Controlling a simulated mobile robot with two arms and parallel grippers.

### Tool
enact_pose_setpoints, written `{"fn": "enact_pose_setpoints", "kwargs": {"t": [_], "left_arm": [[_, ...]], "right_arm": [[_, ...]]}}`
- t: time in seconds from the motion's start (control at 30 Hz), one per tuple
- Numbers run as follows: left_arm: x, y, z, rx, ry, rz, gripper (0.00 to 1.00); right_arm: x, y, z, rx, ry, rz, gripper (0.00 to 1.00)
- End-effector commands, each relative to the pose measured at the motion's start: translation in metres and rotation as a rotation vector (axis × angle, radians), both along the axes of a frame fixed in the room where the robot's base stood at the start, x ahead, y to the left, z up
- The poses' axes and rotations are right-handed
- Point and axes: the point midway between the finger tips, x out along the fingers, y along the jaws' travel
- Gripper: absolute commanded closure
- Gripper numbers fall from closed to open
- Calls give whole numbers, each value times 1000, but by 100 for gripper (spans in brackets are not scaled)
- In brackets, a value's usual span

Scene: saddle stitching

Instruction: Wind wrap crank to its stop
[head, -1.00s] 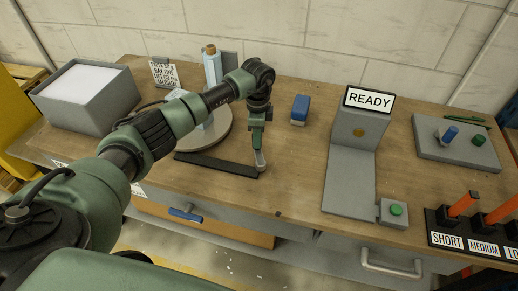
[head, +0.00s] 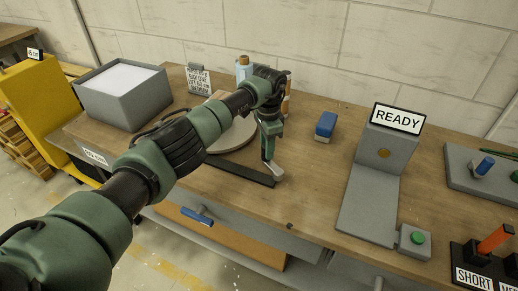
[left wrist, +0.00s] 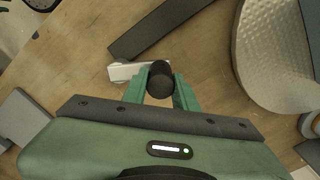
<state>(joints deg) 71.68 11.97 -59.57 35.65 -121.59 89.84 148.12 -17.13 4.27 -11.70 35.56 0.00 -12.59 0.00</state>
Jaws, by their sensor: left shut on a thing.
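My left gripper (head: 268,156) is over the front of the wooden table, close to the right end of a flat dark bar (head: 230,168). In the left wrist view its green fingers (left wrist: 160,92) are shut around a round black knob (left wrist: 160,80), which looks like the handle of the crank. A short pale crank arm (left wrist: 122,71) shows beside the knob, next to the dark bar; it also shows in the head view (head: 275,171). Its pivot is not clear. A grey round plate (head: 238,134) lies behind the bar. My right gripper is not in view.
A grey stand with a READY sign (head: 398,118) and a green button (head: 417,238) stand to the right. A blue block (head: 326,125) sits behind. A grey bin of white sheets (head: 122,92) is at the left. A blue-handled part (head: 197,216) juts out below the table edge.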

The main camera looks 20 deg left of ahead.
Motion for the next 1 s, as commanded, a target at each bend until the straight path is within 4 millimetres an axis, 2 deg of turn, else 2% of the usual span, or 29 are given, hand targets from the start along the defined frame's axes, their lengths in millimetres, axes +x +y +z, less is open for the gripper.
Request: {"fn": "enact_pose_setpoints", "kwargs": {"t": [0.4,0.43,0.5,0.83,1.0], "left_arm": [[1,-2,1,0,-3,3,100],[1,-2,1,0,-3,3,64],[1,-2,1,0,-3,3,50],[1,-1,3,0,-2,2,50],[2,-1,23,1,-4,1,50]], "right_arm": [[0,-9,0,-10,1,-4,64],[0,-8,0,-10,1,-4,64],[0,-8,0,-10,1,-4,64],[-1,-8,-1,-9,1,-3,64],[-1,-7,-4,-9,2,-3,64]]}}
